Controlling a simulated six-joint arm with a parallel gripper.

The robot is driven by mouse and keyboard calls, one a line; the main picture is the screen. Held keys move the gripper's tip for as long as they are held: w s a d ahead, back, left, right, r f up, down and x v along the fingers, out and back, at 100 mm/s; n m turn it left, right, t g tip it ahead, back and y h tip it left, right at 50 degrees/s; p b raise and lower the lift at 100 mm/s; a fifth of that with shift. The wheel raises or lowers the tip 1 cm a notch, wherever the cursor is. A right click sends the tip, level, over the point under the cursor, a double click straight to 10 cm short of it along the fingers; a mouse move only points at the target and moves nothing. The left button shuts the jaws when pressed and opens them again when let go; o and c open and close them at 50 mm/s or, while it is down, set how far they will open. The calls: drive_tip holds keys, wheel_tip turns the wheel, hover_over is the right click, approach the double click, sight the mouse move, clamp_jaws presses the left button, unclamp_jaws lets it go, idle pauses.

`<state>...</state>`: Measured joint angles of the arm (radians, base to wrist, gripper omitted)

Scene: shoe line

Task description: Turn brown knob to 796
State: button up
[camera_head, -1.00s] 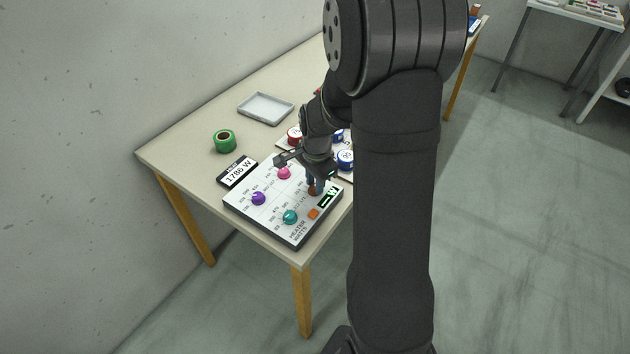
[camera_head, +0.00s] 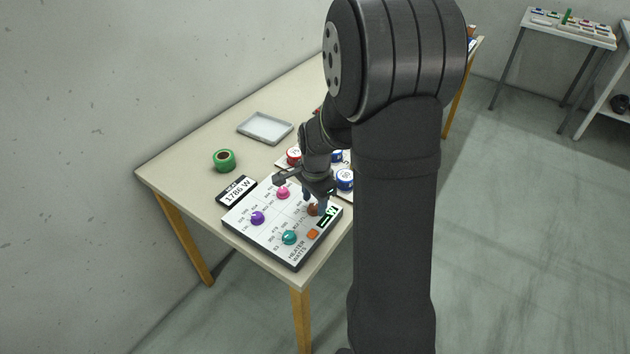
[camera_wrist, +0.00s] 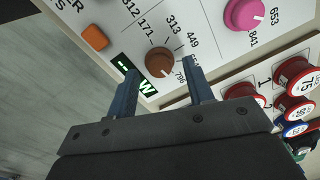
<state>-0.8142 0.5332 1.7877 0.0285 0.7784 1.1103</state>
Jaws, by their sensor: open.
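The brown knob (camera_wrist: 160,62) sits on the white heater panel (camera_wrist: 205,38), with printed numbers around it, 171, 313, 449 and 796 among them; one more is partly covered by a finger. The 796 mark is on the knob's lower right in the wrist view. My gripper (camera_wrist: 160,68) is open, one blue finger on each side of the knob, with a visible gap to each. I cannot tell where the knob's pointer stands. In the head view the knob (camera_head: 312,210) is partly hidden by my gripper (camera_head: 317,197).
The panel also carries a pink knob (camera_head: 283,192), a purple knob (camera_head: 257,218), a teal knob (camera_head: 289,237), an orange button (camera_wrist: 95,37) and a green display (camera_wrist: 147,86) showing dashes and W. A sign (camera_head: 237,191) reads 1786 W. Red and blue spools (camera_wrist: 295,77) stand close beside the panel.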

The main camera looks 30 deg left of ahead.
sight(316, 209)
wheel_tip(316, 209, up, 17)
drive_tip(key=shift+s+d, duration=0.15)
drive_tip(key=shift+d, duration=0.25)
drive_tip(key=shift+f, duration=0.1)
drive_tip(key=f, duration=1.7)
drive_tip(key=shift+a+f, duration=0.2)
drive_tip(key=shift+a, duration=0.2)
